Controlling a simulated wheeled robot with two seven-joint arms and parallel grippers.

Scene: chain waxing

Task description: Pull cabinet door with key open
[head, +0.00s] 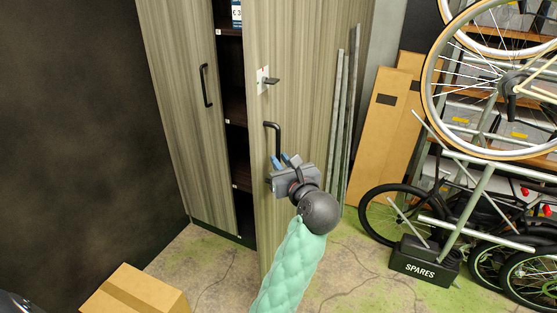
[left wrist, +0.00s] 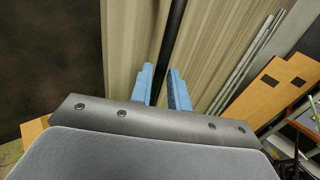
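The tall wood-grain cabinet has two doors. The right door (head: 292,85), with a key (head: 271,81) in its lock plate, stands partly open, and a dark gap with shelves shows to its left. Its black bar handle (head: 278,134) is below the key; the handle also shows in the left wrist view (left wrist: 174,35). My left gripper (head: 281,163) is at the handle's lower end. Its blue fingers (left wrist: 163,88) are close together on either side of the black bar, apparently shut on it. The left door (head: 190,100) looks closed. My right gripper is not in view.
A cardboard box (head: 137,292) lies on the floor at the lower left. Metal strips (head: 346,120) and flat cardboard (head: 385,130) lean to the right of the cabinet. Bicycles (head: 490,90) and a black SPARES box (head: 425,262) stand further right. The floor before the cabinet is mostly clear.

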